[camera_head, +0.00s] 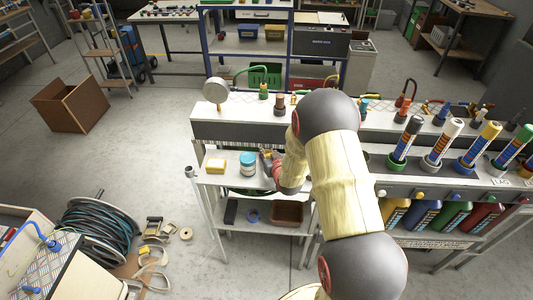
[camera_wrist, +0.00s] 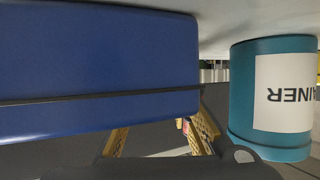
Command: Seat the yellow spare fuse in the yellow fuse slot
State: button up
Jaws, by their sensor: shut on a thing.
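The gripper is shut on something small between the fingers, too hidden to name. I cannot make out the yellow spare fuse or the yellow fuse slot for certain.
A hose reel (camera_head: 98,230) is at the lower left.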

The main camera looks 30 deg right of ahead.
jog(key=shift+f, duration=0.15)
jog(key=o, duration=0.8)
jog(key=shift+c, duration=0.2)
jog(key=shift+r, duration=0.2)
